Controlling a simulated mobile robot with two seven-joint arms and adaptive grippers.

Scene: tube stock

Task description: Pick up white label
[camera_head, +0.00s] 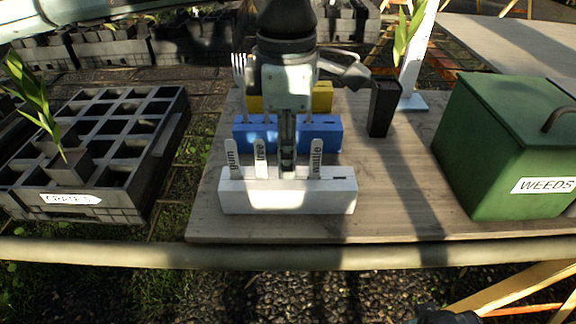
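White labels stand upright in slots of a white block (240,200) on the table. One reads "gum" (231,160), one "tree" (261,158), and one at the right appears to read "wattle" (316,160). My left gripper (288,165) points down over the middle of the white block, between the "tree" and "wattle" labels. Its fingers show edge-on, so I cannot tell whether they are apart or hold a label. The slot behind the fingertips is hidden.
Behind stand a blue block (325,136) and a yellow block (322,96) holding tools. A black pot (382,108) and a green "WEEDS" bin (500,150) stand at right. A "CRATE 5" tray (118,203) is at left. The table (400,200) is clear right of the blocks.

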